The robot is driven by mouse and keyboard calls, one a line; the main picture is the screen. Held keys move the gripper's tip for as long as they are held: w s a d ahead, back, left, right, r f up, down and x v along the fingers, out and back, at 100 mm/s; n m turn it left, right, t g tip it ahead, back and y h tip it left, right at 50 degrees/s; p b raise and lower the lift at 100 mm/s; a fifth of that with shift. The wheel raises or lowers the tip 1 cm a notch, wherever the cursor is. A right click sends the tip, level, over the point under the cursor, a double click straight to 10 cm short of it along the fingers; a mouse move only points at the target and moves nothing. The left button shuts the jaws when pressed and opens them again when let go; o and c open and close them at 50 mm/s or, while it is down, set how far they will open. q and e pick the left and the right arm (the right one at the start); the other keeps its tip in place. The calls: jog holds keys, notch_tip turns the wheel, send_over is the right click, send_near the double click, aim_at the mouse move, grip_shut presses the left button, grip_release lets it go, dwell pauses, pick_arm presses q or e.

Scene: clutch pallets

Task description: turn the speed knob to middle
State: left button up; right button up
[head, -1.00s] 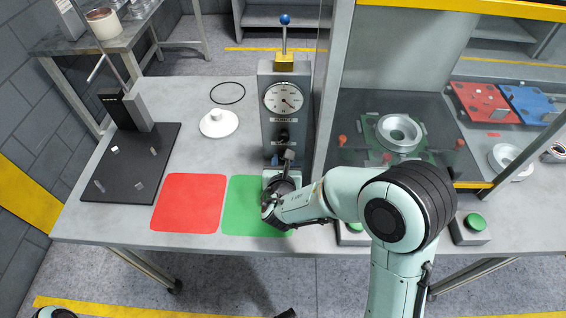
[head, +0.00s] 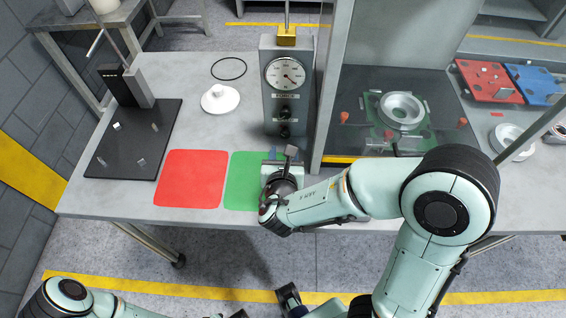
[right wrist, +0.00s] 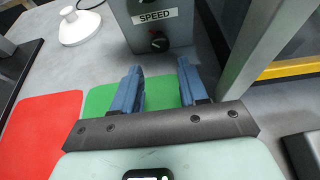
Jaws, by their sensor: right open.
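The speed knob (right wrist: 159,42) is a small dark knob with a red mark, on the grey control box (head: 268,110) under a SPEED label (right wrist: 153,17). In the head view the knob (head: 284,132) is the lower of two dark knobs. Its exact setting is too small to read. My right gripper (right wrist: 158,80) is open and empty, its blue fingers pointing at the box, short of the knob and not touching it. In the head view this gripper is mostly hidden by its own wrist. My left arm shows at the bottom edge; its dark gripper end (head: 289,296) is unclear.
A round dial (head: 285,75) sits above the knobs. A red square (head: 190,178) and a green square (head: 240,180) lie in front. A white lidlike disc (head: 220,98) and a black ring stand left of the box. A grey post (right wrist: 262,45) rises close to its right.

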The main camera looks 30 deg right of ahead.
jog(key=v, duration=0.5)
jog(key=shift+s, duration=0.1)
dwell(0.4)
